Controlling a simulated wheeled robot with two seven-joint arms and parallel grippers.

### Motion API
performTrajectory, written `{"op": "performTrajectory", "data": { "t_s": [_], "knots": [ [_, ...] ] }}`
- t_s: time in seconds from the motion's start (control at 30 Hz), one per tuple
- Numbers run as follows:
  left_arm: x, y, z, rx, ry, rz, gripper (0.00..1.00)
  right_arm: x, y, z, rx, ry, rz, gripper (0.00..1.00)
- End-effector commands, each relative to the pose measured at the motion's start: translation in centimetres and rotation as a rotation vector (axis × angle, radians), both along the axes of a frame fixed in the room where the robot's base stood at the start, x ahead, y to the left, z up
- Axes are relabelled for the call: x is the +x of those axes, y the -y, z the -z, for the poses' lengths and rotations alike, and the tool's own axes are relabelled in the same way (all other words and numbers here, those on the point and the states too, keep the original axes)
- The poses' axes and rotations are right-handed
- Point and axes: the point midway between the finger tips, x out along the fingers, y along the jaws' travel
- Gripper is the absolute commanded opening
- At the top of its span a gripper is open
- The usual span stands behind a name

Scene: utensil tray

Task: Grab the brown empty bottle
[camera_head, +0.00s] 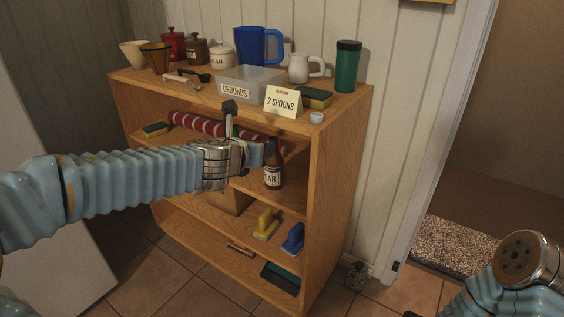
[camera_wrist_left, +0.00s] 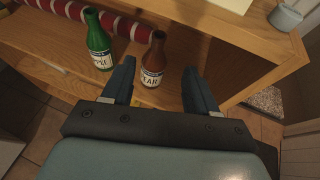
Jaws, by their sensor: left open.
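The brown bottle (camera_head: 273,166) stands upright near the right end of the upper inside shelf, with a white label ending in "AR". It also shows in the left wrist view (camera_wrist_left: 154,60), between the two fingers and a little ahead of them. My left gripper (camera_wrist_left: 158,85) is open and points at the bottle; whether the fingers touch it I cannot tell. In the head view my left gripper (camera_head: 262,156) is just left of the bottle, and its fingers are partly hidden. My right arm's end (camera_head: 527,258) shows at the lower right, with no fingers visible.
A green bottle (camera_wrist_left: 98,40) stands just left of the brown one. A red striped roll (camera_head: 197,125) lies behind on that shelf. The shelf unit's right side panel (camera_head: 335,180) is close by. Above are a grounds bin (camera_head: 248,79) and a sign card (camera_head: 283,101).

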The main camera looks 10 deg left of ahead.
Motion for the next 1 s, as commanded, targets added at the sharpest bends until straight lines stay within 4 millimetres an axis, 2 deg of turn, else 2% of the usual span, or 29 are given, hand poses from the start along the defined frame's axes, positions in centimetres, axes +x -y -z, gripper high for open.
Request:
{"op": "performTrajectory", "data": {
  "t_s": [0.07,0.3,0.47,0.8,1.0],
  "knots": [
    [1.6,0.2,1.3,-0.001,-0.005,0.000,0.58,0.0,0.0,0.8,-0.001,-0.001,0.001,0.43],
    [5.8,0.4,2.8,-0.005,-0.006,-0.001,0.58,0.0,0.1,1.3,-0.002,0.000,0.002,0.43],
    [6.9,0.4,3.3,-0.006,-0.006,-0.001,0.58,0.0,0.1,1.4,-0.002,0.000,0.004,0.43],
    [11.1,0.6,5.2,-0.006,-0.006,-0.001,0.58,0.0,0.1,1.6,-0.002,0.000,0.004,0.43],
    [11.3,0.6,5.3,-0.006,-0.006,0.000,0.58,0.0,0.1,1.6,-0.002,0.000,0.004,0.43]
  ]
}}
